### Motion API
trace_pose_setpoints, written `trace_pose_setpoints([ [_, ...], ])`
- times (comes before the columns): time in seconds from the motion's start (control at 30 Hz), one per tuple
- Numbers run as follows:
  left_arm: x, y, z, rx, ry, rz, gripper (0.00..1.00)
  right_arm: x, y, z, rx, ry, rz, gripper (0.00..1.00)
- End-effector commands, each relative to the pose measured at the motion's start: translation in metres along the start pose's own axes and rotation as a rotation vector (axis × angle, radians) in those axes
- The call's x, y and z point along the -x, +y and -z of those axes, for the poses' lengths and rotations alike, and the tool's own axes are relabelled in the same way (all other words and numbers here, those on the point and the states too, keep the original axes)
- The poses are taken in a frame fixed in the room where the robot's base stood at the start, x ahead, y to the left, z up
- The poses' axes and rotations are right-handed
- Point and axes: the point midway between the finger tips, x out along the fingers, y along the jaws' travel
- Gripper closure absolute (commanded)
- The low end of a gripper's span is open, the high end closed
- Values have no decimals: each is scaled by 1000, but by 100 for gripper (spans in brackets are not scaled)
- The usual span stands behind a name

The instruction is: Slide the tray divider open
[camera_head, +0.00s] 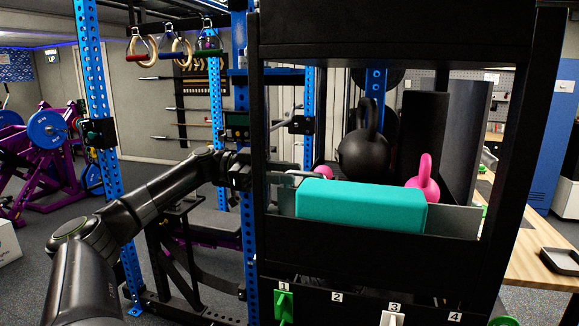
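A black shelf tray (340,248) shows in the head view, inside a dark upright frame. A flat grey panel (455,220), which may be the divider, stands in it and shows to the right of a teal block (360,207). The block hides most of its middle. My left arm comes in from the left, and my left gripper (243,171) is at the frame's left post, at about the height of the block's top. My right gripper is not in view.
A black kettlebell (363,155) and a pink kettlebell (424,180) stand behind the block, beside dark cylinders (423,130). Numbered hooks (284,303) line the front below the tray. Blue rack posts (99,130) stand left. A wooden table (520,250) is at right.

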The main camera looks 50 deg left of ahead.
Motion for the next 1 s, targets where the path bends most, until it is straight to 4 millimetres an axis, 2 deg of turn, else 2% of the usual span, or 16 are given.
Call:
trace_pose_setpoints([
  [0.13,-10,0,1,0,1,0,68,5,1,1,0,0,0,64],
  [0.43,-12,0,0,0,0,1,68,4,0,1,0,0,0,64],
  [0.7,-12,0,0,0,0,1,100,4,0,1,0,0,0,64],
  [1.0,-11,-1,1,-1,0,1,100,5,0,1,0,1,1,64],
])
